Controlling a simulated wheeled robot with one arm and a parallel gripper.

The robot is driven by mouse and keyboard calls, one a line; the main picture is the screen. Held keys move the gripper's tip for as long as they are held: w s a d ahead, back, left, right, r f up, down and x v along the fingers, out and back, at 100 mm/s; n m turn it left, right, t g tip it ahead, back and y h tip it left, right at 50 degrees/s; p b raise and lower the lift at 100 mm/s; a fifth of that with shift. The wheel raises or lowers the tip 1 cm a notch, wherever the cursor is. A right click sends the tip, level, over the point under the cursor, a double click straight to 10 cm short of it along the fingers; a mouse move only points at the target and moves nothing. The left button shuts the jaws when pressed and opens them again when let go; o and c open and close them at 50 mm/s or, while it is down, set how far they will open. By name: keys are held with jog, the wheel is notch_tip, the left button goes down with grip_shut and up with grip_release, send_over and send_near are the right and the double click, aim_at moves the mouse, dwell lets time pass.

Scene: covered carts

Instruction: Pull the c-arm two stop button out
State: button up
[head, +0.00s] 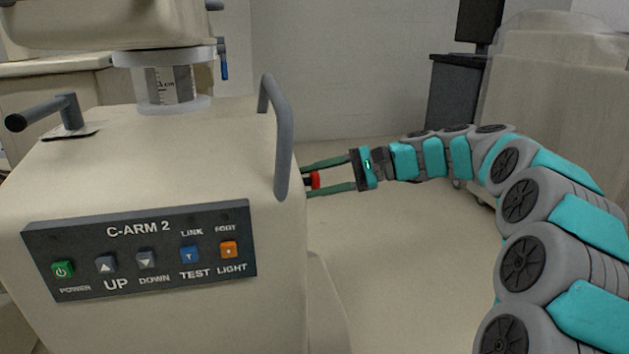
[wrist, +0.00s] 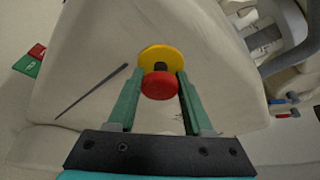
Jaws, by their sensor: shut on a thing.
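The C-arm 2 cart (head: 200,160) stands at the left in the head view, with its labelled panel facing me. The red stop button (wrist: 161,86) is on the cart's side, in front of a yellow round plate (wrist: 162,57) in the wrist view. A dark stem shows between button and plate. In the head view the red button (head: 315,180) shows at the cart's right side. My gripper (wrist: 160,80) reaches in from the right, its two green fingers on either side of the button, shut on it. The contact faces are partly hidden.
A grey handle (head: 282,140) rises from the cart's right edge, close to my gripper. Another handle (head: 50,112) is at its left. A pale covered cart (head: 560,100) stands at the back right. Open floor (head: 410,250) lies between.

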grip_shut()
dwell(0.7)
